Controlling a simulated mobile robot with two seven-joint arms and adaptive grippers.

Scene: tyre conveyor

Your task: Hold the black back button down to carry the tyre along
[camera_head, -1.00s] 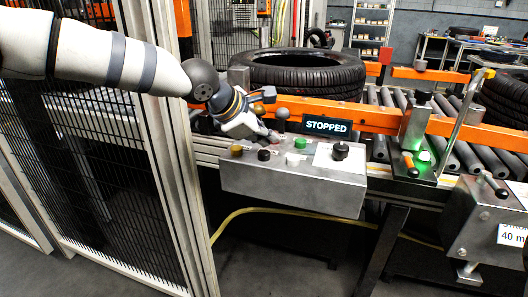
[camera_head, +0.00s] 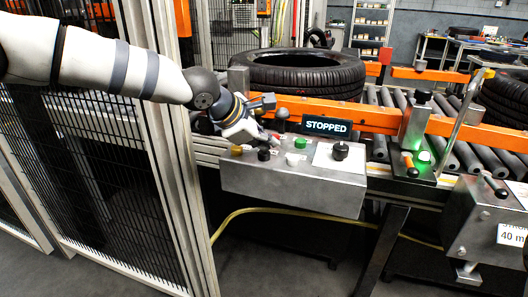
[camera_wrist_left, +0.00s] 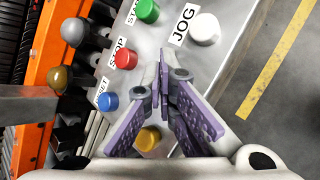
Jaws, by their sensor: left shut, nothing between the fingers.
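The black back button (camera_head: 263,154) stands on the sloped top of the grey control box, between a yellow button (camera_head: 237,150) and a white button (camera_head: 292,159). My left gripper (camera_head: 267,140) is shut and empty, its fingertips just above and behind the black button in the head view; contact cannot be told. In the left wrist view the purple-padded fingers (camera_wrist_left: 163,72) point at the panel between the yellow and white JOG buttons and largely cover the black button's place. The tyre (camera_head: 305,74) lies flat on the rollers behind the orange rail. My right gripper is out of view.
The sign (camera_head: 326,127) on the box reads STOPPED. Green (camera_wrist_left: 147,10), red (camera_wrist_left: 125,57) and blue (camera_wrist_left: 108,102) buttons line the panel. A black knob (camera_head: 340,151) is at its right. A mesh fence (camera_head: 95,160) stands left; an orange rail (camera_head: 370,116) runs behind.

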